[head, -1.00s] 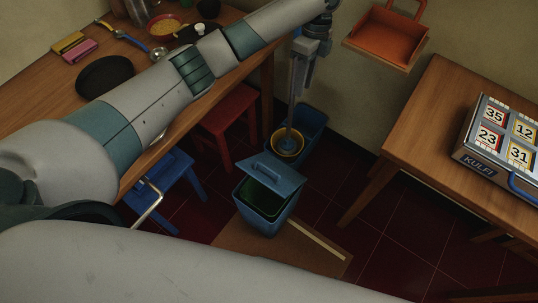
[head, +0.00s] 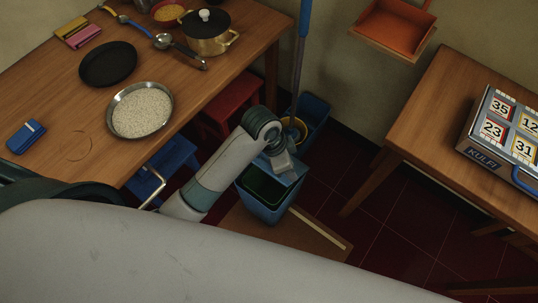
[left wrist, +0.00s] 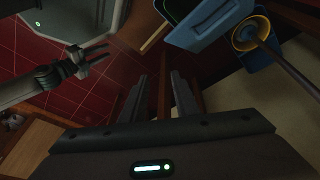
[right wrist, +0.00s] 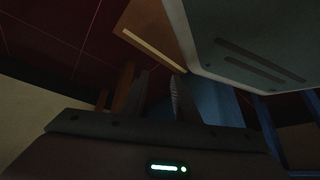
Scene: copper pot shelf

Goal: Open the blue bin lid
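The blue bin (head: 268,209) stands on a brown mat on the floor, with its dark green inside partly in sight. Its blue lid (head: 292,178) is mostly hidden behind my left arm in the head view. A blue lid-like panel (left wrist: 205,24) shows at the top of the left wrist view, ahead and to the right of the fingers, apart from them. My left gripper (left wrist: 159,78) is open and empty; in the head view its wrist is over the bin's back side. My right gripper (right wrist: 161,75) is open and empty; it also shows in the left wrist view (left wrist: 103,53).
Behind the bin stand another blue container (head: 316,112) and a yellow bucket (head: 297,129) with a mop. Red and blue stools are at the left, beside the wooden table (head: 60,120). Another table (head: 425,125) stands at the right. Red-tiled floor between is clear.

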